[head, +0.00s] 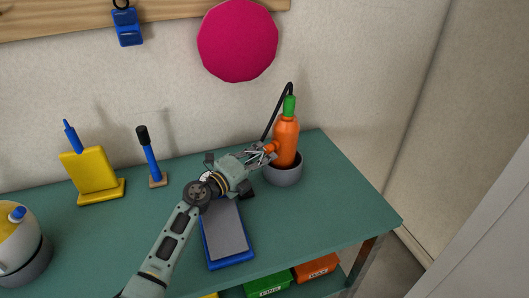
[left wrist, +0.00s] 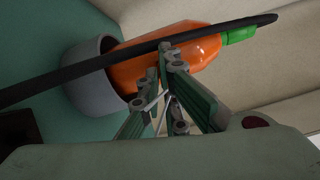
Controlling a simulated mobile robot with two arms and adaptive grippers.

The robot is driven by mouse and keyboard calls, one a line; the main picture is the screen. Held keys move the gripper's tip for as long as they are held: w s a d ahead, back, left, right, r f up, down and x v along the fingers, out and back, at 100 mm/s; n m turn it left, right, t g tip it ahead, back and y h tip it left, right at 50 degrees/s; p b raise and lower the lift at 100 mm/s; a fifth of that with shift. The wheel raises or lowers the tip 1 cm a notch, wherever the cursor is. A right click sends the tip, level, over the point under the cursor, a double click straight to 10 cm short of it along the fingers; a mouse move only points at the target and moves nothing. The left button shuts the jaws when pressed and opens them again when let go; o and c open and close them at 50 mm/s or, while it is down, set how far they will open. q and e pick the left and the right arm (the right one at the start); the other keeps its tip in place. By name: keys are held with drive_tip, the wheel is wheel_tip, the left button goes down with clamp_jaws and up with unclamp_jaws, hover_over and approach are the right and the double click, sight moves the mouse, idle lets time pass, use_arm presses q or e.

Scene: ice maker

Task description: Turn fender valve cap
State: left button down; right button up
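An orange bottle-shaped fender (head: 286,138) stands nearly upright in a round grey pot (head: 284,176) at the table's right end. A green cap (head: 289,105) sits on its top. A small orange stub (head: 270,147) sticks out of its left side. My left gripper (head: 268,153) is at this left side, with its fingertips at the stub. In the left wrist view the fender (left wrist: 190,52), green cap (left wrist: 239,36) and pot (left wrist: 95,85) lie beyond the fingers (left wrist: 176,88). The fingers hide the stub there, and their grip is unclear. My right gripper is out of view.
A blue-framed grey tablet (head: 227,232) lies below my left arm. A yellow stand (head: 91,172) and blue-handled tool (head: 150,160) stand left. The table's right corner (head: 365,205) is clear.

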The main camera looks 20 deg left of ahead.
use_arm(q)
drive_tip(key=shift+s+r, duration=0.15)
drive_tip(key=shift+r, duration=0.2)
drive_tip(key=shift+f+m+b, duration=0.2)
drive_tip(key=shift+m+b, duration=0.1)
drive_tip(key=shift+m, duration=0.2)
drive_tip(key=shift+r+m+b, duration=0.1)
drive_tip(key=shift+m+b, duration=0.3)
drive_tip(key=shift+m, duration=0.9)
drive_tip(key=c, duration=2.5)
unclamp_jaws()
drive_tip(key=o, duration=0.8)
